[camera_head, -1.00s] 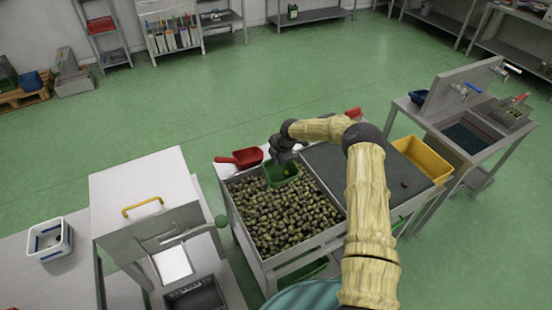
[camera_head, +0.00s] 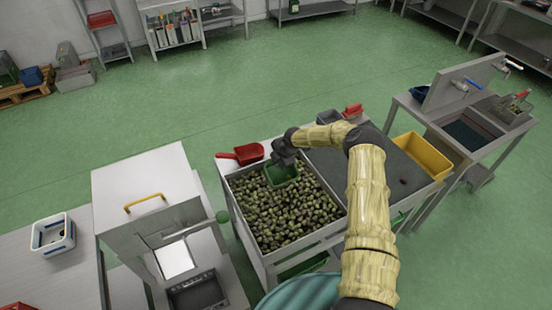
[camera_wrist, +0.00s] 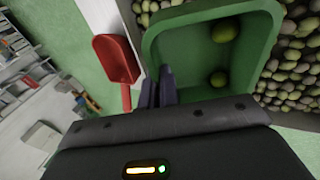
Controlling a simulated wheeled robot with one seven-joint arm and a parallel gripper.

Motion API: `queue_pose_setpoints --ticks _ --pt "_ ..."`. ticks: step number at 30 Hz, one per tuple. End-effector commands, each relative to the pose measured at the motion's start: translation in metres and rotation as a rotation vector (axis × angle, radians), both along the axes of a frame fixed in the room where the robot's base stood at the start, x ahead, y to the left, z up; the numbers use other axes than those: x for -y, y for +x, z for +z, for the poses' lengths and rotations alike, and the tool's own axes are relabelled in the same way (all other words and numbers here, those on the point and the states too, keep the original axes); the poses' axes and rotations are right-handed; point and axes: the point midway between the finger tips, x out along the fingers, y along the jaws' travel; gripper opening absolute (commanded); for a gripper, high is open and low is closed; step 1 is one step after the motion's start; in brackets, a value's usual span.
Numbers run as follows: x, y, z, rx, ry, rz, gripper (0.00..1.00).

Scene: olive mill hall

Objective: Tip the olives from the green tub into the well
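The green tub (camera_head: 282,175) is over the well (camera_head: 330,234), which is full of dark and green olives (camera_head: 285,215). My gripper (camera_head: 284,152) is at the tub's far edge. In the wrist view the two dark fingers (camera_wrist: 157,88) are close together on the wall of the tub (camera_wrist: 160,45). Two green olives show inside the tub, and the rest of its inside looks bare. The tub looks tilted. I cannot tell whether its underside touches the olives below.
A red scoop (camera_head: 240,154) lies beside the well at the left. A grey worktop (camera_head: 345,165) and a yellow tub (camera_head: 423,156) are at the right. A metal machine with a yellow handle (camera_head: 144,202) stands at the left.

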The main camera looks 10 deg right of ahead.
Motion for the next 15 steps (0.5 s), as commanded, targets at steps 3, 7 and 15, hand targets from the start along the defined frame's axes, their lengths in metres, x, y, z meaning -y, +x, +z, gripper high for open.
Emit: queue_pose_setpoints --ticks 3,7,15 --pt "-0.0008 -0.0025 0.0047 0.024 0.012 0.003 0.00" --pt "-0.0012 -0.0036 0.0062 0.058 0.018 0.004 0.00" --pt "0.0020 -0.0073 0.0113 0.131 0.045 0.005 0.00"
